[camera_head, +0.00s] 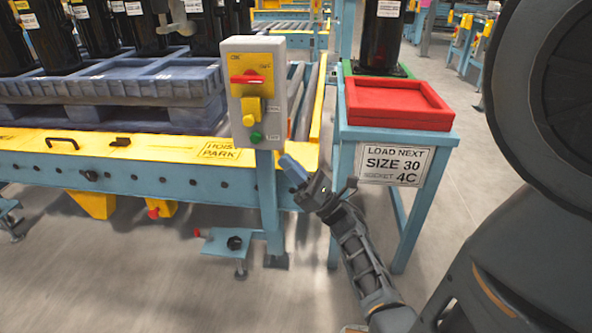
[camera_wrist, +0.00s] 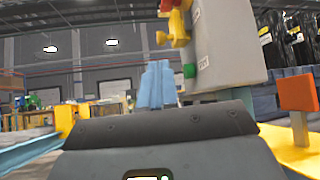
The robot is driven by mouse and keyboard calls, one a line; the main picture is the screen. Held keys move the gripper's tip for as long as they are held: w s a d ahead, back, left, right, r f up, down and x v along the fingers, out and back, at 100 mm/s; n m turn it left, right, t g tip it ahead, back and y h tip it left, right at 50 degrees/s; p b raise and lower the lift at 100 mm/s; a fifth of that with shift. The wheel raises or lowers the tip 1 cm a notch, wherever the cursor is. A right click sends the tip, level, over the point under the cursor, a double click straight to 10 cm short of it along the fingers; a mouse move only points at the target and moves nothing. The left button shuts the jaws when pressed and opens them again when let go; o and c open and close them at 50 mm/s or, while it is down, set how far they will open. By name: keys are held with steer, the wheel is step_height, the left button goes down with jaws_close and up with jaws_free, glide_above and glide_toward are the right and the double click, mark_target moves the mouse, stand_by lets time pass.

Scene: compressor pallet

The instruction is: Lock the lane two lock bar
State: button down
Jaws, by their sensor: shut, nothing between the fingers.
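I cannot tell for sure which part is the lane two lock bar; no label for it is readable. A grey control box (camera_head: 254,92) on a blue post carries a red handle (camera_head: 248,78), a yellow knob (camera_head: 251,111) and a green button (camera_head: 256,137). My gripper (camera_head: 291,168) is shut and empty, just right of the post and below the box, apart from the controls as far as I can see. In the wrist view its blue fingertips (camera_wrist: 158,80) point up beside the box (camera_wrist: 222,45), whose green button (camera_wrist: 190,70) shows.
A blue conveyor table with a yellow edge (camera_head: 130,150) bears a blue pallet (camera_head: 150,85). A red tray (camera_head: 397,103) sits on a blue stand (camera_head: 345,160) to the right. An orange tab (camera_wrist: 297,93) shows at right in the wrist view. Front floor is clear.

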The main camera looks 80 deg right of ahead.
mark_target(261, 121)
steer(key=x, duration=0.9)
steer(key=shift+w+r, duration=0.1)
steer(key=shift+r, duration=0.05)
steer(key=shift+r+p, duration=0.6)
steer(key=shift+r, duration=1.25)
